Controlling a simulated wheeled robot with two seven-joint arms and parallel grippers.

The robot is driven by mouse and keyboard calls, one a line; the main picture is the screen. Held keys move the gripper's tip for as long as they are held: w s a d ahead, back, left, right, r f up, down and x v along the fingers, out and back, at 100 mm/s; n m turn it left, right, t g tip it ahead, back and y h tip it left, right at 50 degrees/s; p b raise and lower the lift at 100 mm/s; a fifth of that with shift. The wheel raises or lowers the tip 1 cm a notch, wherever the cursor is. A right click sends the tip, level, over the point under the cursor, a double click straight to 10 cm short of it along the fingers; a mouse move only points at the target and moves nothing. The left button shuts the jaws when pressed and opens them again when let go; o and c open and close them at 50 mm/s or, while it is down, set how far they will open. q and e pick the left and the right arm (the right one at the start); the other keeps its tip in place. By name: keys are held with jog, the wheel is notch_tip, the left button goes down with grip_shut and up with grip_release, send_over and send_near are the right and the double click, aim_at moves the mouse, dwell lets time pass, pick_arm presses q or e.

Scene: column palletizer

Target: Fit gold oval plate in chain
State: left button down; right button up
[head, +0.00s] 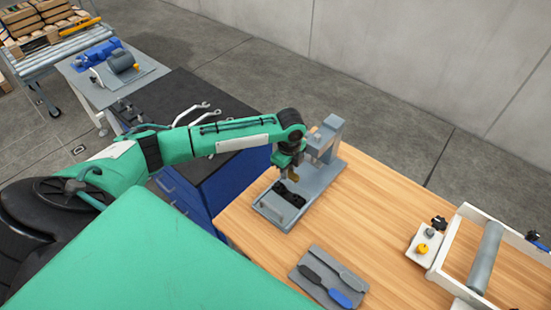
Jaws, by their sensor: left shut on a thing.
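My left gripper (289,167) reaches in from the left and points down over the grey fixture (324,176) on the wooden bench. It is shut on a small gold piece, the gold oval plate (294,178), which shows just below the fingers. The dark chain (289,195) lies on the fixture's base right below the plate. I cannot tell whether the plate touches the chain. My right gripper is not in view.
A grey tray (308,283) with a black-handled and a blue-handled tool lies at the bench front. A white frame with a grey roller (486,257) stands at the right. A dark-topped blue cabinet (177,100) with wrenches is behind my arm. The bench middle is clear.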

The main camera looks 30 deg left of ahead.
pick_arm(q)
jog(key=shift+d+f, duration=0.1)
jog(key=shift+f+b, duration=0.75)
jog(key=shift+b, duration=0.05)
notch_tip(320, 180, down, 4)
jog(key=b, duration=0.4)
jog(key=shift+f+b, duration=0.7)
jog(key=shift+b, duration=0.1)
jog(key=shift+r, duration=0.1)
jog(key=shift+p, duration=0.5)
jog(key=shift+f, duration=0.3)
